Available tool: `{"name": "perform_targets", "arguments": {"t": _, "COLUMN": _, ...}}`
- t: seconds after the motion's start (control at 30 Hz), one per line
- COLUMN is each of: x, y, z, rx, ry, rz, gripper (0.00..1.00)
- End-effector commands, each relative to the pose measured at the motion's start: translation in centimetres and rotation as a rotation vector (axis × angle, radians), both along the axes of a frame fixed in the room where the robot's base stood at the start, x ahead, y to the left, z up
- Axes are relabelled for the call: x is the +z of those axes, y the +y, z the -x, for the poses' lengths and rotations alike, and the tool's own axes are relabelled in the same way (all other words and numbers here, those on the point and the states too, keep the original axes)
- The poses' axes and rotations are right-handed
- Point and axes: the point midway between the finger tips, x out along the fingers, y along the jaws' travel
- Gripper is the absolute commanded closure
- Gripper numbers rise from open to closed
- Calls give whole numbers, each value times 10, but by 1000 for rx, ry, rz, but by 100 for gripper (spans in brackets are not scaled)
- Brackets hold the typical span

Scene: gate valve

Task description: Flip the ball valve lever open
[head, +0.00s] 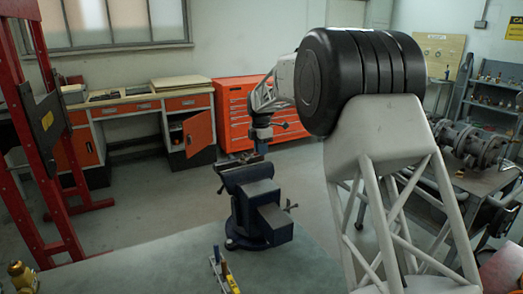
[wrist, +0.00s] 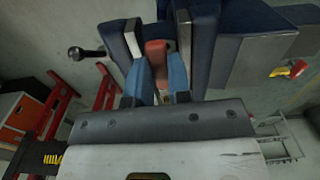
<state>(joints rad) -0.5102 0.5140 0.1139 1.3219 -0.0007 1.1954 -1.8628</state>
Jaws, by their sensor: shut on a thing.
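My gripper (wrist: 161,84) has two blue fingers. They are shut on a red piece (wrist: 156,52), which looks like the valve lever. Only its end shows between the fingers. The valve body is hidden or too small to make out in both views. A blue vise (head: 262,208) stands on the bench, and my gripper is over its jaws in the head view. In the wrist view the vise (wrist: 240,58) fills the top, close beyond the fingers.
The grey bench (head: 150,268) is mostly clear. Pliers or similar tools (head: 222,272) lie in front of the vise. A brass fitting (head: 20,275) sits at the bottom left. A red press frame (head: 40,160) stands at left. The vise handle (wrist: 85,53) sticks out near the fingers.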

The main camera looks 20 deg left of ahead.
Motion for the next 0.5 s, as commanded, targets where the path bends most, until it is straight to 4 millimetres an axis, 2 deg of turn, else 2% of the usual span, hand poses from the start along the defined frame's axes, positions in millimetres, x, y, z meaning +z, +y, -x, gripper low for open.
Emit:
{"name": "perform_targets", "arguments": {"t": 0.17, "x": 1, "y": 1, "z": -1, "rx": 1, "ry": -3, "rz": -2, "gripper": 100}}
{"name": "perform_targets", "arguments": {"t": 0.2, "x": 1, "y": 1, "z": -1, "rx": 0, "ry": -3, "rz": -2, "gripper": 80}}
{"name": "perform_targets", "arguments": {"t": 0.37, "x": 1, "y": 1, "z": 0, "rx": 0, "ry": -3, "rz": -1, "gripper": 55}}
{"name": "perform_targets", "arguments": {"t": 0.5, "x": 1, "y": 0, "z": 0, "rx": -1, "ry": -2, "rz": -1, "gripper": 55}}
